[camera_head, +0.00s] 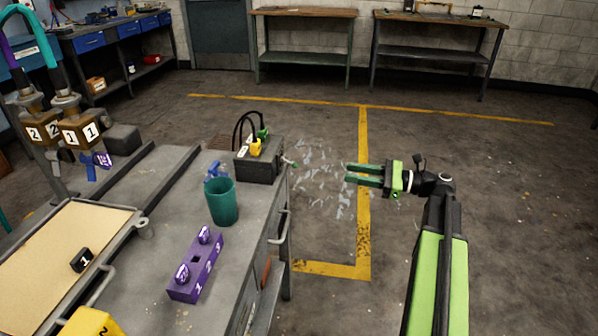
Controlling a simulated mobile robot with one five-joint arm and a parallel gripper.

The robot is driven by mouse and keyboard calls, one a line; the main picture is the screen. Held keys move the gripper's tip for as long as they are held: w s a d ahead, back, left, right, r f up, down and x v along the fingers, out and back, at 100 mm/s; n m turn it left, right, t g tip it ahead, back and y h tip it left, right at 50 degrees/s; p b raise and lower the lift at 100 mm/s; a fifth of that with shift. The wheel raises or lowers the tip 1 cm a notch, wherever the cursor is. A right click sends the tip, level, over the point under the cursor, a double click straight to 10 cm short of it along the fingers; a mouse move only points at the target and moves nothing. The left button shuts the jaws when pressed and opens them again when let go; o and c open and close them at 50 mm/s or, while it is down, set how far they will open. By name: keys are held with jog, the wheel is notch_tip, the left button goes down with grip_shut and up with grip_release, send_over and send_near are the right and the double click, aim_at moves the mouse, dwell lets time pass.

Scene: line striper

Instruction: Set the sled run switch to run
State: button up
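A dark box (258,166) stands at the far right corner of the grey metal workbench, with a yellow plug and a green plug and black cables on top. A small light-tipped lever (289,162) sticks out from the box's right side. It looks like a toggle switch, but I cannot read any label or tell its setting. My gripper (348,173) is to the right of the lever, beyond the bench edge over the floor. Its two green fingers point left toward the box, with a gap between them. It is open and empty, touching nothing.
The workbench (160,215) carries a green cup (222,202), a purple two-knob block (196,265), a tan-topped tray (50,250) and a yellow block (90,322). Numbered brown blocks (78,132) hang at the left. Floor (510,215) on the right is clear.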

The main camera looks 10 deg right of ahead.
aim_at(289, 163)
jog(key=x, duration=1.7)
jog(key=shift+a, duration=0.1)
